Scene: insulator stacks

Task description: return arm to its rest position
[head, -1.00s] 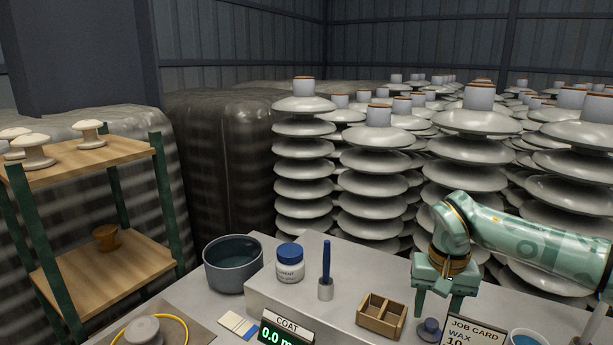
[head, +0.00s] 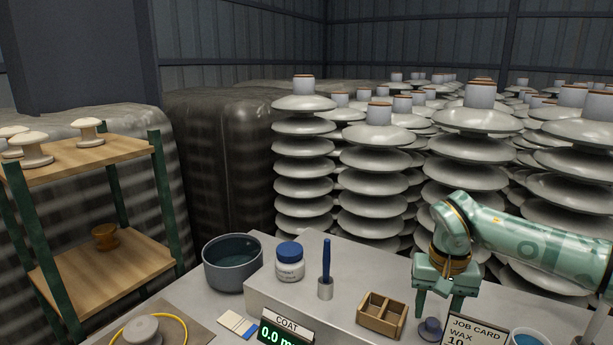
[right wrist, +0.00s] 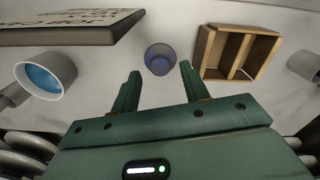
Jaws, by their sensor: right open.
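My right gripper (head: 434,308) is over the raised bench, pointing down, between the wooden box and the job card. In the right wrist view its two fingers (right wrist: 158,82) are apart with nothing between them. A small dark blue-grey knobbed piece (head: 431,329) stands on the bench just below the fingers; in the right wrist view it (right wrist: 160,59) sits beyond the fingertips, apart from them. My left gripper is not in view.
A two-slot wooden box (head: 381,314) is left of my right gripper, the job card (head: 476,331) right of it. A blue-handled tool in a holder (head: 325,274), a jar (head: 289,263) and a grey pot (head: 232,264) stand further left. Insulator stacks (head: 379,190) rise behind.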

